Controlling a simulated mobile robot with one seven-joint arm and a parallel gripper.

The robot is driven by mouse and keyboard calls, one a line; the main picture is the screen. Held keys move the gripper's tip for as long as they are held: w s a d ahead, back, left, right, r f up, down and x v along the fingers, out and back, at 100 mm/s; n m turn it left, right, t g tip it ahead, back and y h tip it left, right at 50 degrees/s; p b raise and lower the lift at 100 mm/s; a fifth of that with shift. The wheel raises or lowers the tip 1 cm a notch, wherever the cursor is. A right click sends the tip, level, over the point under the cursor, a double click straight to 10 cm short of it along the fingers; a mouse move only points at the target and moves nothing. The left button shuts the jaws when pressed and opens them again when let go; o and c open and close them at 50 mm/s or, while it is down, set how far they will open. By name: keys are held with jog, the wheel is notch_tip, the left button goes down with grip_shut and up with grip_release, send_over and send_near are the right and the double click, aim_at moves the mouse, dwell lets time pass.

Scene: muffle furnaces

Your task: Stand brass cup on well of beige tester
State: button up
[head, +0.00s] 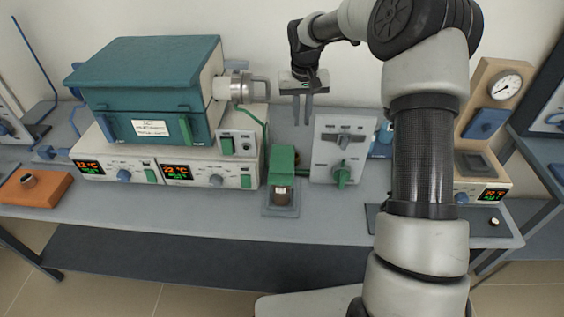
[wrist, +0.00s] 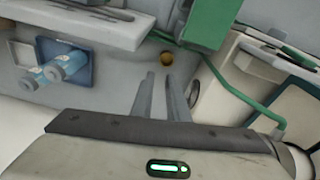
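A small round brass-coloured object, apparently the brass cup (wrist: 194,59), sits on the grey bench beside the green part of a small device in the wrist view. I cannot make it out in the head view. My gripper (head: 302,118) hangs above the back of the bench, fingers pointing down, apart and empty. Its fingers (wrist: 158,82) show short of the brass object in the wrist view.
A green-topped device (head: 283,160) stands at the bench front, beside a grey control panel (head: 342,148). A teal furnace (head: 150,85) stands on control units at left. A blue tray (wrist: 85,60) holds blue vials. An orange block (head: 50,192) with a small cup lies far left.

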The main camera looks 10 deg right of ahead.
jog(key=shift+m, duration=0.8)
jog(key=f, duration=0.4)
jog(key=w+f, duration=0.1)
jog(key=f, duration=0.3)
jog(key=f+b, duration=0.1)
jog(key=f, duration=0.3)
jog(key=shift+w+d, duration=0.2)
jog(key=shift+w, duration=0.1)
jog(key=f, duration=0.5)
jog(key=shift+w+a+b, duration=0.1)
jog(key=shift+w+b, duration=0.25)
jog(key=shift+w, duration=0.05)
grip_shut()
